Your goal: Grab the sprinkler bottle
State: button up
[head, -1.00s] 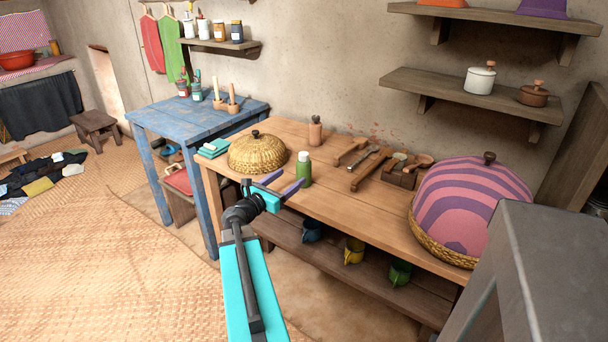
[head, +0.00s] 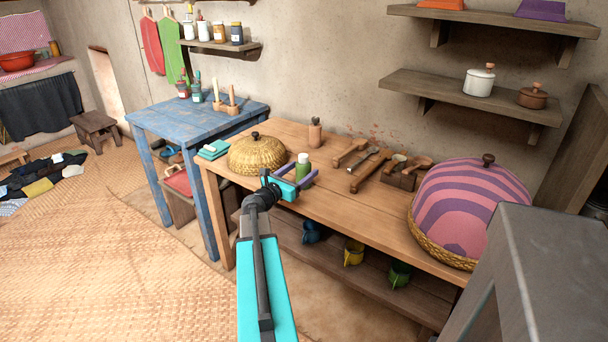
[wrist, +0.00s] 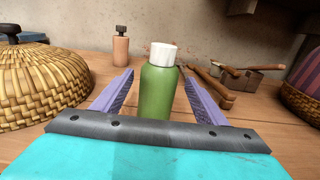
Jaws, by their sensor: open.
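A green bottle with a white cap, which fits the sprinkler bottle (head: 303,170), stands upright on the wooden table (head: 330,199). In the wrist view the bottle (wrist: 157,95) is in the middle, between the two purple fingers, and its lower part is hidden by the gripper's front edge. My gripper (head: 295,174) is open, with one finger on each side of the bottle. In the wrist view my gripper (wrist: 158,76) shows a gap between each finger and the bottle.
A woven basket lid (head: 257,154) is close on the left. A pinkish bottle-like holder (head: 315,132) stands behind. Wooden utensils (head: 364,168) lie to the right, and a pink striped cover (head: 472,205) stands farther right.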

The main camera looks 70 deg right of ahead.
jog(key=shift+d, duration=0.25)
jog(key=shift+p+x, duration=0.4)
jog(key=shift+x, duration=2.25)
jog(key=shift+r, duration=0.15)
jog(key=c, duration=1.2)
